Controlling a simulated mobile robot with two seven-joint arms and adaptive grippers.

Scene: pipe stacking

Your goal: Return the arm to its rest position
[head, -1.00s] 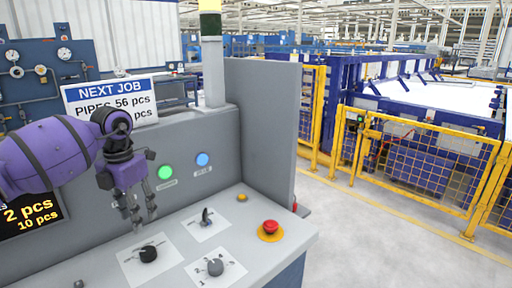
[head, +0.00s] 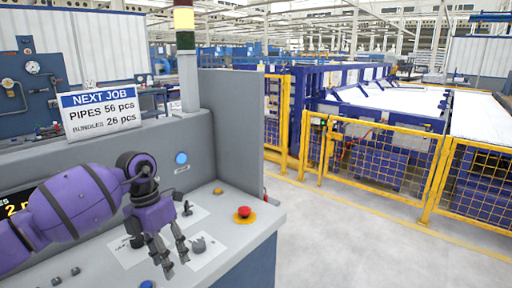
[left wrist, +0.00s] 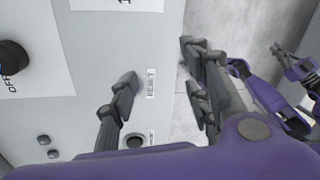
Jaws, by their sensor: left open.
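My left arm comes in from the left in the head view, over the grey control console (head: 240,222). My left gripper (head: 176,262) hangs over the console's sloped top with its fingers apart and nothing between them. In the left wrist view the left fingers (left wrist: 158,75) are spread above the panel near a "RESET" label. Another purple arm with a gripper (left wrist: 293,68), seemingly my right, shows at the right edge; its jaw state is unclear.
A red emergency stop (head: 243,212) sits on the console's right part, and a blue button (head: 181,158) on its upright face. A "NEXT JOB" sign (head: 101,110) stands behind. Yellow mesh fencing (head: 385,160) lies right. Open floor (head: 340,235) lies between.

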